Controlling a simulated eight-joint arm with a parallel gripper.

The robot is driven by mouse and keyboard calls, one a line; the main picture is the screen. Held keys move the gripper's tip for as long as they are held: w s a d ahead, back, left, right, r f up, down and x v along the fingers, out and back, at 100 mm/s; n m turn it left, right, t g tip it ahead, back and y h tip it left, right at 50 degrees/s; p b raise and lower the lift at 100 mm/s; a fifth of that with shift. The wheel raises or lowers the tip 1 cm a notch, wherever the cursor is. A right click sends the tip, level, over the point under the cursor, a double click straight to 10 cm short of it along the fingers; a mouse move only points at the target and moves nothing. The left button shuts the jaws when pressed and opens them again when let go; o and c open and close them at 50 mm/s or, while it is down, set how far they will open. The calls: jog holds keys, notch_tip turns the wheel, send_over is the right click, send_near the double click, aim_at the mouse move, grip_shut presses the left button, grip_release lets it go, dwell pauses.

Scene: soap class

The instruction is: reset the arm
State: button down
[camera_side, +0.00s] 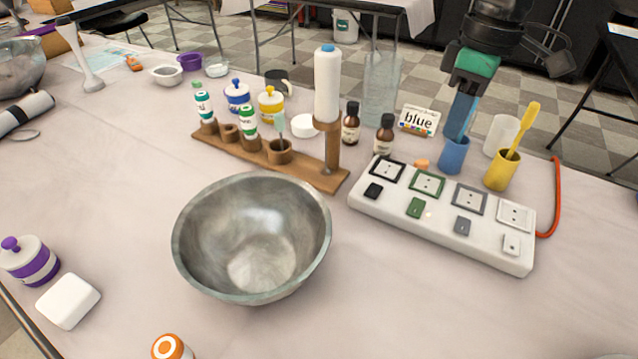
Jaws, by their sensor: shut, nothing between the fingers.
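My gripper (473,66) is at the upper right, with a green and black part at its end. It is shut with nothing held. It is above the blue cup (453,156), behind the white power strip. A long blue spatula-like piece (462,115) runs from just under my gripper down to the cup. It looks like a tool standing in the cup, and I cannot tell whether my gripper touches it. The fingertips are not clearly visible.
The power strip (440,220), metal bowl (252,235) and wooden rack (318,174) are nearer. The front right table is clear.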

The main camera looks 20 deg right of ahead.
jog(key=s+d+f+m+t, duration=0.4)
jog(key=s+d+m+t, duration=0.2)
jog(key=d+m+t, duration=0.1)
jog(key=shift+d+f+m+h, duration=0.3)
jog(key=shift+d+m+h, duration=0.15)
jog(key=shift+d, duration=0.65)
jog(key=shift+s, duration=0.1)
